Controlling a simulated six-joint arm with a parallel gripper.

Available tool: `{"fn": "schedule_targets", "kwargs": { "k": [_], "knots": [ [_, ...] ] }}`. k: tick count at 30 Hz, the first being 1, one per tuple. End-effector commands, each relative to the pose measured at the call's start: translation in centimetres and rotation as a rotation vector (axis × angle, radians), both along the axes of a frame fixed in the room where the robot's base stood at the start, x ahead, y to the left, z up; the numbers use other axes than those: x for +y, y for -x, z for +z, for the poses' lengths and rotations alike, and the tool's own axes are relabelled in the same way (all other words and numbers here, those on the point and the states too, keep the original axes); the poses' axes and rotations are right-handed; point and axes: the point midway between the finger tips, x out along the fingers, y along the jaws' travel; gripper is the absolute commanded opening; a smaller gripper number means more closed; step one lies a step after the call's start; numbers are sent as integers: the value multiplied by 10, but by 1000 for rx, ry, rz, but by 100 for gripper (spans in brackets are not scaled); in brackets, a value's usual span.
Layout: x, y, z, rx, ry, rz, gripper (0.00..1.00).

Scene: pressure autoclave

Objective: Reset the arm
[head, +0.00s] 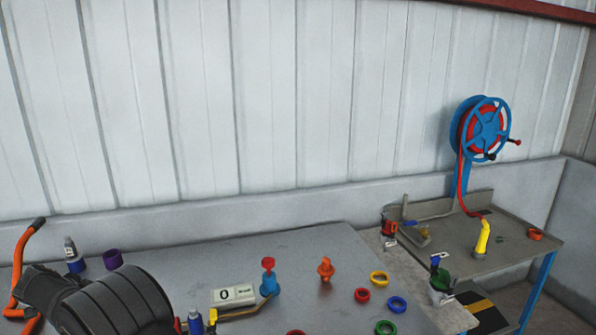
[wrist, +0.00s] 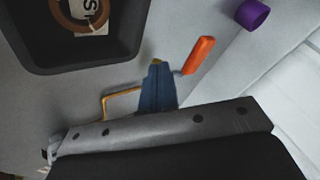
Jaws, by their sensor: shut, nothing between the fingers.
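My gripper (wrist: 157,65) shows in the wrist view as two blue tapered fingers, shut together with nothing between them. The fingers extend from a grey and black body at the bottom of that view. They are over the grey surface, near an orange handle (wrist: 198,55) and beside a thin yellow bar (wrist: 122,99). A dark bin (wrist: 42,60) holding a brown ring and a printed label is at the upper left. I cannot make out my gripper in the head view. A large black ribbed shape at the lower left there hides part of the table.
In the head view, the grey table (head: 320,250) carries a purple cup (head: 112,259), a counter marked 0 (head: 233,295), a blue-and-red fitting (head: 269,279), an orange fitting (head: 326,269) and several coloured rings. A side bench (head: 520,237) with a blue hose reel (head: 482,128) stands right.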

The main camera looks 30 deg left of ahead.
Motion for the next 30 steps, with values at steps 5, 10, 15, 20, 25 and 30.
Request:
{"fn": "schedule_targets", "kwargs": {
  "k": [5,10,15,20,25,30],
  "knots": [
    [14,5,-1,1,2,-31,0],
    [20,13,2,1,4,-51,0],
    [11,33,19,1,5,-50,0],
    [9,52,45,1,3,-50,0],
    [7,73,72,2,3,-50,0],
    [6,64,61,1,10,-54,0]
  ]
}}
